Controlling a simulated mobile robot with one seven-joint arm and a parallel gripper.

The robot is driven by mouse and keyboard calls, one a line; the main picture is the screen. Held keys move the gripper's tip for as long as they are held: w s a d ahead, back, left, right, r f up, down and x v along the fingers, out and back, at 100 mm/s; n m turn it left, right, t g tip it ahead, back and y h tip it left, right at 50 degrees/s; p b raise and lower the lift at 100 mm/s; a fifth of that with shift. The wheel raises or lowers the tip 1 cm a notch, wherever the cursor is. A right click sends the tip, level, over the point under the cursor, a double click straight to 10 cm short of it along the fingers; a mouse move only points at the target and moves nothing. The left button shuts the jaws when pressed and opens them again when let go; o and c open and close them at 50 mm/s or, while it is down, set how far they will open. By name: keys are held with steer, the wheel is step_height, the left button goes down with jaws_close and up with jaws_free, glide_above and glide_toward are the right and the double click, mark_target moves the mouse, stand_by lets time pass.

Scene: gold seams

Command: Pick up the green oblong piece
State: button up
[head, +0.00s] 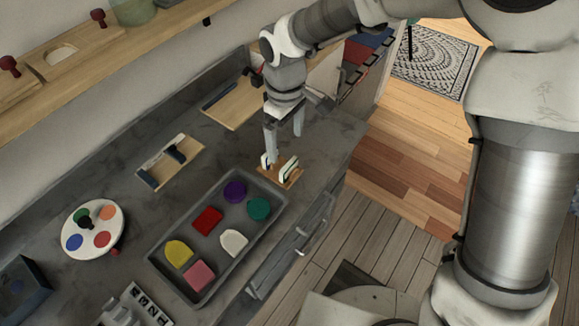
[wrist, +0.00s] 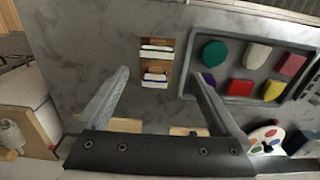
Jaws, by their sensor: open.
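The green piece (head: 258,208) lies in the dark grey tray (head: 213,256), at the end nearest my gripper. It looks rounded with blunt corners and also shows in the wrist view (wrist: 214,53), right of my fingers. My gripper (head: 284,143) is open and empty. It is above the counter over a small wooden holder (head: 290,181), apart from the green piece. In the wrist view its two fingers (wrist: 161,72) spread on either side of that holder, which carries white upright pieces.
Purple (head: 234,191), red (head: 207,220), white (head: 233,243), yellow (head: 178,254) and pink (head: 199,275) pieces share the tray. A round white palette (head: 87,245) with coloured spots stands left. A wooden board (head: 233,104) lies behind my gripper. A shelf (head: 120,60) runs along the wall.

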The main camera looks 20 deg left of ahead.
mark_target(289, 164)
steer(key=f, duration=0.3)
steer(key=f+b, duration=0.1)
steer(key=f, duration=0.6)
steer(key=shift+w+d+f, duration=0.15)
steer(key=shift+w, duration=0.1)
steer(key=c, duration=1.3)
steer(key=shift+c, duration=0.2)
